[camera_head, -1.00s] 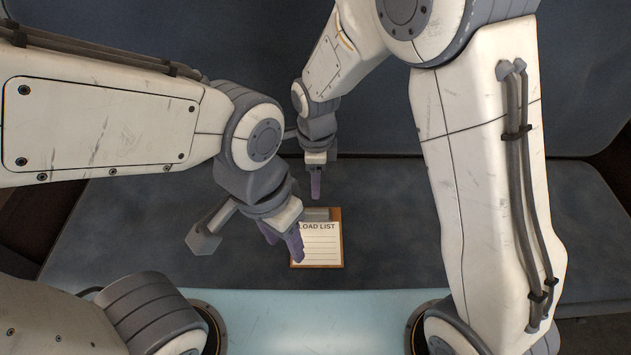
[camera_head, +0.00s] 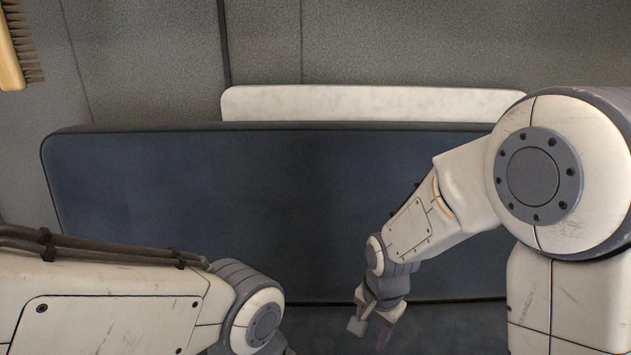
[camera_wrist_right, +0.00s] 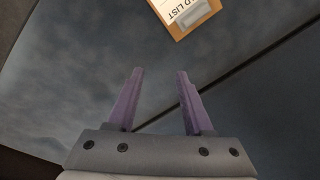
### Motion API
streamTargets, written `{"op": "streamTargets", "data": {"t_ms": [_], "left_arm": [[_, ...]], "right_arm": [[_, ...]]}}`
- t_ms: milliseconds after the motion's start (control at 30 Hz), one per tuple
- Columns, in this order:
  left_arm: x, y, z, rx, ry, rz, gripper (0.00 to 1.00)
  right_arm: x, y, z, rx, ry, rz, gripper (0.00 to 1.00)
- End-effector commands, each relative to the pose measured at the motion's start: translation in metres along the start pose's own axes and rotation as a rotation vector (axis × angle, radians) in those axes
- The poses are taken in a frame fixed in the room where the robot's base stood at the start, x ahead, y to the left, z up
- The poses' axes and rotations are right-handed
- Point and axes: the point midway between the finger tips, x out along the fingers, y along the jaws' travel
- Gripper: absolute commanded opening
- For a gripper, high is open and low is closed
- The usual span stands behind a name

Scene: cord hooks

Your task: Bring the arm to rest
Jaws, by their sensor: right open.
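My right gripper (camera_head: 385,335) hangs at the lower right of the head view, in front of the dark blue seat back. In the right wrist view its two purple fingers (camera_wrist_right: 157,102) stand well apart with nothing between them. My left arm comes in from the left at the bottom of the head view. Its gripper is below the picture edge and hidden. A clipboard with a load list (camera_wrist_right: 185,12) lies past the right fingertips in the right wrist view, apart from them and cut off by the top edge.
A dark blue padded seat back (camera_head: 270,200) spans the head view. A white panel (camera_head: 370,103) shows above it. A wooden-handled brush (camera_head: 12,55) hangs on the grey wall at upper left. The seat surface (camera_wrist_right: 60,80) around the right fingers looks clear.

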Motion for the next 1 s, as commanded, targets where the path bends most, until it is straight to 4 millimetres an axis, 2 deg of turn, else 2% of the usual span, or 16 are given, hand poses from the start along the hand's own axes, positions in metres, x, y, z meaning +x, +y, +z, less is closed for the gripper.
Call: {"op": "streamTargets", "data": {"t_ms": [33,200,667,1000], "left_arm": [[0.000,0.000,0.000,0.000,0.000,0.000,0.50],[0.000,0.000,0.000,0.000,0.000,0.000,0.50],[0.000,0.000,0.000,0.000,0.000,0.000,0.50],[0.000,0.000,0.000,0.000,0.000,0.000,0.50]], "right_arm": [[-0.005,0.012,-0.005,-0.079,0.013,-0.010,0.52],[-0.016,0.042,-0.014,-0.342,0.050,-0.025,0.52],[-0.029,0.089,-0.019,-0.757,0.121,-0.016,0.52],[-0.051,0.062,0.047,-0.973,0.043,-0.043,0.52]]}}
